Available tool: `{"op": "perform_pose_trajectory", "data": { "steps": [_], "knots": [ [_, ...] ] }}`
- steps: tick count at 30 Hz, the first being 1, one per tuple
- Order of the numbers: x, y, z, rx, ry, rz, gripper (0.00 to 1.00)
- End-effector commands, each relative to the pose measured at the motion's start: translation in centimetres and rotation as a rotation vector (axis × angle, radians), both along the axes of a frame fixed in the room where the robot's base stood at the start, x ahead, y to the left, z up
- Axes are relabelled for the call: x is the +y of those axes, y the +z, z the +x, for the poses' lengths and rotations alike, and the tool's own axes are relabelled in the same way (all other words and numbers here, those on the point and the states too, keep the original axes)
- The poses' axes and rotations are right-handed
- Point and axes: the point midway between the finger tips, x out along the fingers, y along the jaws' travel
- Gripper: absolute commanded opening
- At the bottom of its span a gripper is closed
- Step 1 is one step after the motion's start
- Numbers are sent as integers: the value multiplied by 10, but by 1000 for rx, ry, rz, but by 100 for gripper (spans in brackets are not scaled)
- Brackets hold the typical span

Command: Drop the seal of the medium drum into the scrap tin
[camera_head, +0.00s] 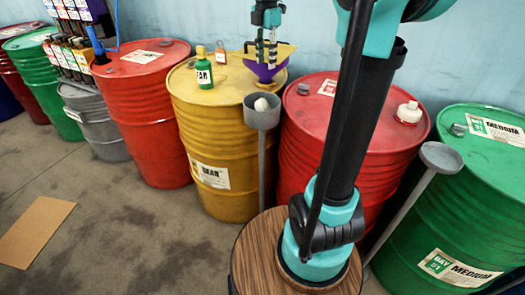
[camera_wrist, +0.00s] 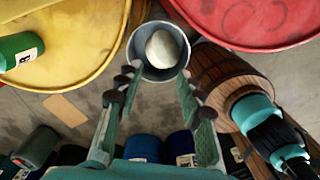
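A grey tin (camera_head: 262,118) stands on a thin post in front of the yellow drum. A pale rounded piece (camera_head: 261,104) lies in it; I cannot tell for sure that it is the seal. In the wrist view the tin (camera_wrist: 137,65) and the pale piece (camera_wrist: 162,48) show just beyond my fingertips. My gripper (camera_wrist: 160,73) is open, with nothing between its fingers. In the head view my gripper (camera_head: 266,62) hangs above the tin. The green drum (camera_head: 440,225) at the right is labelled MEDIUM, with a small grey cap (camera_head: 458,130) on top.
A second grey cup (camera_head: 441,157) on a slanted post stands before the green drum. A purple funnel (camera_head: 264,73) and green bottle (camera_head: 203,72) are on the yellow drum (camera_head: 215,145). A white container (camera_head: 408,112) stands on the red drum (camera_head: 300,150). Floor at left is mostly clear.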

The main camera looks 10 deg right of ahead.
Motion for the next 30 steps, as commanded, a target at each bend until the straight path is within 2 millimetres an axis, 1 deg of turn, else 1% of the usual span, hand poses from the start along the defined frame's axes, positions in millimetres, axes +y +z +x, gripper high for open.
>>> {"op": "perform_pose_trajectory", "data": {
  "steps": [1,6,9,12,19,27,30],
  "knots": [
    [0,12,0,0,0,0,38],
    [0,45,0,0,0,0,38],
    [0,59,0,0,0,0,38],
    [0,69,0,0,0,0,38],
    [0,75,0,0,0,0,38],
    [0,74,0,0,-1,0,38],
    [-1,68,-2,-7,-35,0,38]
  ]
}}
